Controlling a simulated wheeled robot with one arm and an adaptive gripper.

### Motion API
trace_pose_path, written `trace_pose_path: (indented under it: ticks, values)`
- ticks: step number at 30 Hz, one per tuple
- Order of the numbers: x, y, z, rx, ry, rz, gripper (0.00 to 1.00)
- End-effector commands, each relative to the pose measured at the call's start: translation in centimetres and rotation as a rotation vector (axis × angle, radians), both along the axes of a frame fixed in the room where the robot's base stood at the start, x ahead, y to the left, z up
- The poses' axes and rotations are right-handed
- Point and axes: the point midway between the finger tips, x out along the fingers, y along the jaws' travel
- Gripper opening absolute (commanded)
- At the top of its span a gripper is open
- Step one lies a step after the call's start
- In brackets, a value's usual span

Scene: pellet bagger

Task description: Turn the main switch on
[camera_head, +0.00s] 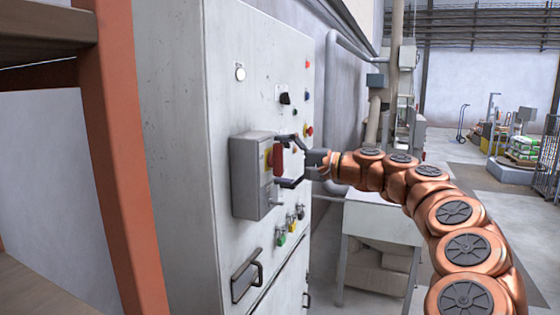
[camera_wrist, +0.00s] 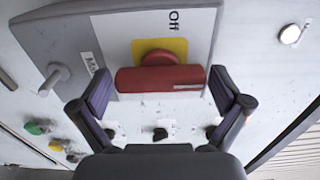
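The main switch is a red handle on a yellow plate, on a grey box (camera_head: 246,180) fixed to the white cabinet front. In the head view the red handle (camera_head: 277,158) lies between the fingers of my gripper (camera_head: 288,160). In the wrist view the red handle (camera_wrist: 160,79) lies crosswise, with the yellow plate (camera_wrist: 165,48) behind it and the printed word "Off" beside the plate. My gripper (camera_wrist: 160,98) is open, one finger near each end of the handle. Contact with the handle cannot be made out.
A black door handle (camera_head: 246,276) sticks out lower down. An orange post (camera_head: 112,150) stands at left. A grey-white table (camera_head: 383,220) is behind my arm.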

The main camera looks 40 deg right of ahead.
Motion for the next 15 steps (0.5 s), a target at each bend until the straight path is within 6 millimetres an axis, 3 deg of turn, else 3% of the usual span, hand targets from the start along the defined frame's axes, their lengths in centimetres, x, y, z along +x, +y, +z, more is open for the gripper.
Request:
trace_pose_path:
  ticks: [8, 15]
  values:
    - [-0.4, -0.3, 0.1, 0.000, -0.001, -0.001, 1.00]
    - [-3.5, -2.2, 0.1, -0.002, -0.003, -0.006, 1.00]
